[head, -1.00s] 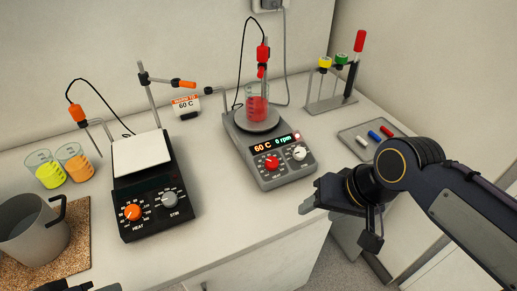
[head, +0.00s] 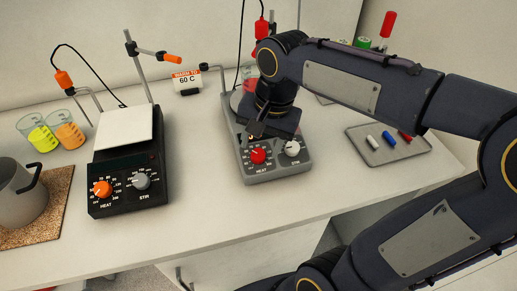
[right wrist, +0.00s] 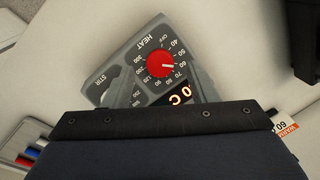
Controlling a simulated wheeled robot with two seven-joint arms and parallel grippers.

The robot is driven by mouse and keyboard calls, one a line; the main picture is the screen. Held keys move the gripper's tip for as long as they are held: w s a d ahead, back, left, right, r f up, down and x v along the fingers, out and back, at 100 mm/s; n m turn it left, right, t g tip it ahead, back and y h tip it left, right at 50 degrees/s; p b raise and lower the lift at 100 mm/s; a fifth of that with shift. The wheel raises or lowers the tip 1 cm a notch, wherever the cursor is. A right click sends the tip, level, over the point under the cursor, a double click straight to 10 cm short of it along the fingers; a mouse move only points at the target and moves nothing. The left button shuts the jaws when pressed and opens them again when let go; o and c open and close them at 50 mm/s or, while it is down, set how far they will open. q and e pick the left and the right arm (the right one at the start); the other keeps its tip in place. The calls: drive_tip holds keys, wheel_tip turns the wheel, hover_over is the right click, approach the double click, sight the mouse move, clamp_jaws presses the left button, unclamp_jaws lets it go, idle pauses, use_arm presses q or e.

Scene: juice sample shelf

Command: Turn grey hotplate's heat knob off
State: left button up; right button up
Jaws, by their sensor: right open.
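The grey hotplate (head: 279,175) stands on the counter with its control panel facing the front edge. Its red heat knob (head: 258,156) shows just below my right gripper (head: 260,136). In the right wrist view the heat knob (right wrist: 160,64) has its white pointer at about 60, away from the OFF mark. My right gripper is open and points down over the panel, hiding the display in the head view; part of the display (right wrist: 181,97) shows in the wrist view. I cannot tell whether the fingers touch the knob. The left gripper is not in view.
The white stir knob (head: 292,148) sits right beside the heat knob. A tray (head: 388,153) with pens lies to the right. The beaker on the grey hotplate is partly hidden by my arm.

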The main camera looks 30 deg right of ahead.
sight(258, 155)
drive_tip(key=shift+w+a+f, duration=0.15)
drive_tip(key=shift+f, duration=1.15)
drive_tip(key=c, duration=1)
drive_tip(key=shift+o, duration=0.2)
drive_tip(key=shift+r, duration=0.1)
